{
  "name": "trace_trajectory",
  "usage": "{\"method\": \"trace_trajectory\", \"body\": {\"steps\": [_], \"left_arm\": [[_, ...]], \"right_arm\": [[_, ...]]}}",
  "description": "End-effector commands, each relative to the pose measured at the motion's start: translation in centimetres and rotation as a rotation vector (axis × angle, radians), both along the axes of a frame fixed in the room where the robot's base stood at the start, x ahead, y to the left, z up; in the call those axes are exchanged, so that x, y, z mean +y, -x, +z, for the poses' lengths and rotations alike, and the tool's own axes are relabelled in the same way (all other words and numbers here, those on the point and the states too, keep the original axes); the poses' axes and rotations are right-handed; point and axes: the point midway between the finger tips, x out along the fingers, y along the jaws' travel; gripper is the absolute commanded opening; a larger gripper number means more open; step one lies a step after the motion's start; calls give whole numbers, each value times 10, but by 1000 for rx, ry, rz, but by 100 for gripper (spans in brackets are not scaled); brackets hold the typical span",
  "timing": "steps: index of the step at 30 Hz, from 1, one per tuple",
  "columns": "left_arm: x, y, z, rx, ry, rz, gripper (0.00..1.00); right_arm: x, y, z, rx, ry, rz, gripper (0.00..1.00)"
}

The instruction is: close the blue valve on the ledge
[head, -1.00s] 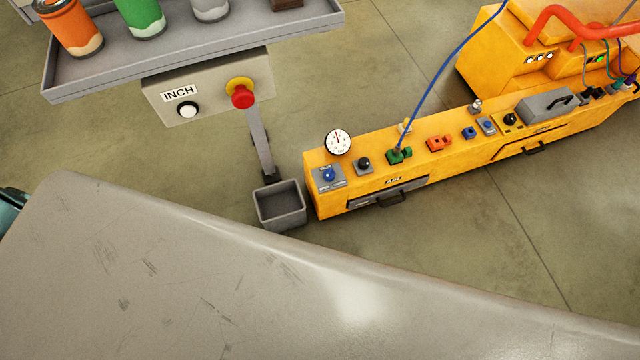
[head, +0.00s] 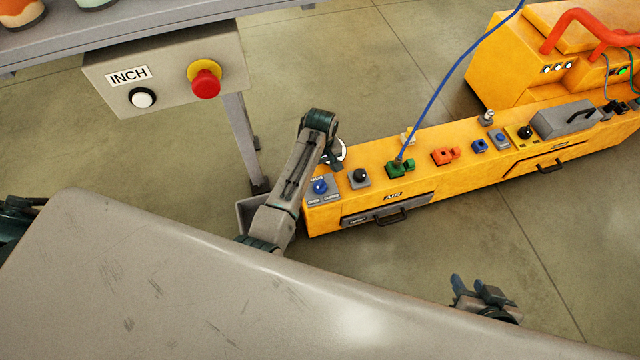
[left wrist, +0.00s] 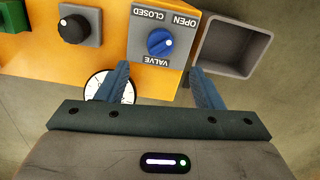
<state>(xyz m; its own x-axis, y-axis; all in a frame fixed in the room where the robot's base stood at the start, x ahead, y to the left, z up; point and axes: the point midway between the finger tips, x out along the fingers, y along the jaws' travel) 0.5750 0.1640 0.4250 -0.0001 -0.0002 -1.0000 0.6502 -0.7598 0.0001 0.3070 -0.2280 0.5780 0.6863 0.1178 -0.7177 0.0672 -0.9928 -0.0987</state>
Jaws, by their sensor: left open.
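The blue valve (head: 320,187) is a round knob on a grey plate at the left end of the yellow ledge (head: 440,184). In the left wrist view the blue valve (left wrist: 160,42) has a white dot on its right side, and its plate reads OPEN, CLOSED and VALVE. My left gripper (left wrist: 158,70) is open and empty, its fingertips just short of the knob, one on each side in the picture. In the head view my left arm rises over the ledge's left end. My right gripper (head: 472,286) is at the lower right, away from the ledge, with its fingers apart.
A white gauge (left wrist: 110,86) is under the left finger. A black knob (head: 360,175) and a green fitting (head: 400,168) with a blue hose are along the ledge. A grey open bin (left wrist: 232,44) is beside the valve. A control box (head: 165,75) is at upper left.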

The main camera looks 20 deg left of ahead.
Motion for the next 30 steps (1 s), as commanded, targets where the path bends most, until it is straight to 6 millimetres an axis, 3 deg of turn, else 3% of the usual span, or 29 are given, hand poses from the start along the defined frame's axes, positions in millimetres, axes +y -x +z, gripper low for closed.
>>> {"method": "trace_trajectory", "body": {"steps": [5,10,19,30], "left_arm": [[1,1,-42,3,-1,-1,61],[1,1,-70,2,-1,-1,61],[1,1,-88,1,-1,-1,61],[1,1,-91,0,0,-1,61]], "right_arm": [[5,-3,-10,-77,-43,-17,36],[3,-25,6,-237,-57,-36,36],[-3,-56,43,-453,-41,-47,36],[-4,-61,51,-495,-38,-49,36]]}}
